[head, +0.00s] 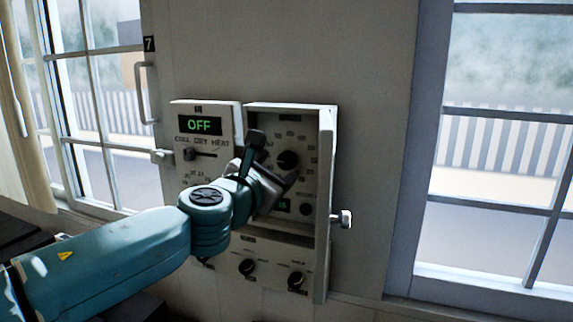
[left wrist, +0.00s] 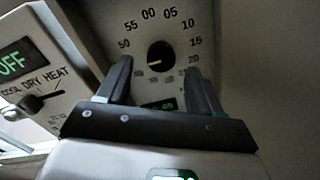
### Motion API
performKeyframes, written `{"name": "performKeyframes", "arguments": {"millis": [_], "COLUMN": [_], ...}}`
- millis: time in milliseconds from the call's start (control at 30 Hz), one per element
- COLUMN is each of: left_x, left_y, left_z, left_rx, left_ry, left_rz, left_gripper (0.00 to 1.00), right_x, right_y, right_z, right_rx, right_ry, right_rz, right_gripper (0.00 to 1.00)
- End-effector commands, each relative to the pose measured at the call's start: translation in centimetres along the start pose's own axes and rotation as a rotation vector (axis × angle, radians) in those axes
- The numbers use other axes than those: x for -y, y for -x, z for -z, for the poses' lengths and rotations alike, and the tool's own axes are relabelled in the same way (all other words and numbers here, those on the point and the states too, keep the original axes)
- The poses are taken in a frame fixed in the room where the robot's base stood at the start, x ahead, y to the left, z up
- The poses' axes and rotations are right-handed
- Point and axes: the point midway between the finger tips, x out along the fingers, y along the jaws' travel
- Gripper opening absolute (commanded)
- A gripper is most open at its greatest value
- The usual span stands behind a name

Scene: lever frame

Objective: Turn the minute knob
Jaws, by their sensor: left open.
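The minute knob (head: 287,159) is a small black round knob on the recessed grey panel, ringed by printed numbers. In the left wrist view the knob (left wrist: 160,56) has a pale pointer mark toward its left, and 50, 55, 00, 05, 10, 15 and 20 are readable around it. My left gripper (head: 272,163) is open in front of the panel. In the left wrist view its two dark fingers (left wrist: 159,76) stand apart, one on either side below the knob, with nothing between them. Contact with the knob is not visible. My right gripper is not in view.
A raised frame wall (head: 325,190) borders the panel's right, with a metal knob (head: 346,219) outside. Two black knobs (head: 247,267) (head: 296,281) sit below. Windows flank the wall.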

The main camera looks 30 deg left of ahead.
Motion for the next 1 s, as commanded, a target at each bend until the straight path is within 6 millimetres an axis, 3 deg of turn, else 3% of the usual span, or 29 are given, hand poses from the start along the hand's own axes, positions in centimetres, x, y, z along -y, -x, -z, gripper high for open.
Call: {"name": "performKeyframes", "arguments": {"millis": [100,233,600,767,800,1000], "left_x": [0.1,0.3,0.4,0.4,0.4,0.4], "left_y": [-2.3,-3.8,-4.6,-4.5,-4.5,-4.5], "left_z": [-0.1,-0.2,-0.3,-0.3,-0.3,-0.3], "left_rx": [0.0,0.001,0.002,0.003,0.003,0.003], "left_ry": [0.0,0.0,0.001,0.001,0.001,0.009], "left_rz": [0.002,0.003,0.003,0.003,0.003,0.002], "left_gripper": [0.65,0.65,0.65,0.13,0.09,0.09], "right_x": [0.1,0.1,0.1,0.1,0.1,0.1], "right_y": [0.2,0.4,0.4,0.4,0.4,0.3], "right_z": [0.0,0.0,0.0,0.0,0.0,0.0], "right_rx": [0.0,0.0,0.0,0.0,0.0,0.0], "right_ry": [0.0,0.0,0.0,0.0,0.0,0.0], "right_rz": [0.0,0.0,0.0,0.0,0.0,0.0], "right_gripper": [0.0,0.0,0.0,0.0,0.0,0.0]}}
